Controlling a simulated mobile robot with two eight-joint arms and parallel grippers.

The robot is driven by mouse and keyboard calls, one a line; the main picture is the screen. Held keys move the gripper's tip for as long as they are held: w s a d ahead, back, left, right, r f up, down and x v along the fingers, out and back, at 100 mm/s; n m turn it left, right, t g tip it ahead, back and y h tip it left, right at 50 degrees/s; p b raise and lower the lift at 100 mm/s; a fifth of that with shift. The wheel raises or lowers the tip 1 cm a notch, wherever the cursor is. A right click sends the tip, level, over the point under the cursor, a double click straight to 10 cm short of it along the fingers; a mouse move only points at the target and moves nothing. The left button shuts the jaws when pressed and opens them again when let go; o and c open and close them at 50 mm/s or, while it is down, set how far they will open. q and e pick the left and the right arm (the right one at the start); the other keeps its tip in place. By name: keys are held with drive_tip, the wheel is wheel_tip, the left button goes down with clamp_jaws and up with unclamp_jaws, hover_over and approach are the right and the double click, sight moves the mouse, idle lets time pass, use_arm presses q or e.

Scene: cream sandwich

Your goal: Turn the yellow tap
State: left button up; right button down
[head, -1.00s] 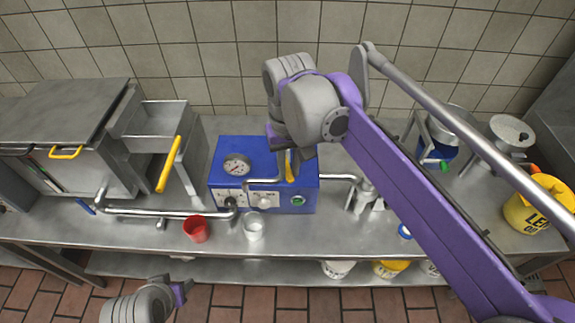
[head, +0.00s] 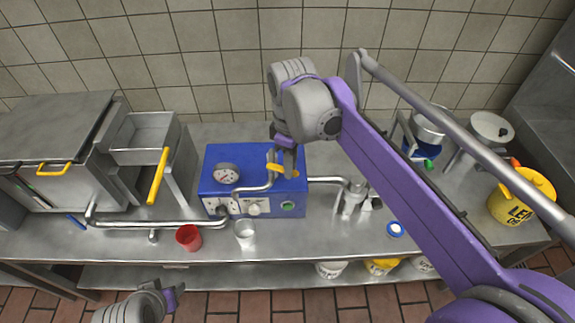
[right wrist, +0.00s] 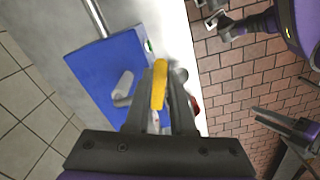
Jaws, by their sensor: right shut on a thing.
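The yellow tap (head: 275,169) is a small yellow lever on a metal pipe at the blue machine (head: 225,157). In the head view it lies nearly crosswise. My right gripper (head: 284,163) points down onto it from above and covers part of it. In the right wrist view the yellow lever (right wrist: 159,85) stands between the fingers, and my right gripper (right wrist: 160,105) is shut on it. My left gripper (head: 173,297) hangs low in front of the counter, apart from everything. In the right wrist view its fingers (right wrist: 220,20) look spread and empty.
A red cup (head: 188,238) and a clear cup (head: 245,233) stand at the counter's front edge. A larger yellow lever (head: 158,176) is on the metal unit at left. A yellow bucket (head: 510,207) stands at right. My right arm crosses above the right counter.

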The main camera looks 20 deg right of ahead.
drive_tip(key=shift+w+d+n, duration=0.25)
drive_tip(key=shift+w+n, duration=0.2)
drive_tip(key=shift+n, duration=0.65)
drive_tip(key=shift+w+d+n, duration=0.2)
drive_tip(key=shift+w+n, duration=0.2)
drive_tip(key=shift+n, duration=0.7)
drive_tip(key=c, duration=0.8)
unclamp_jaws()
drive_tip(key=shift+w, duration=0.1)
drive_tip(key=shift+o, duration=0.2)
wheel_tip(320, 180, up, 11)
drive_tip(key=p, duration=0.1)
drive_tip(key=shift+f, duration=0.1)
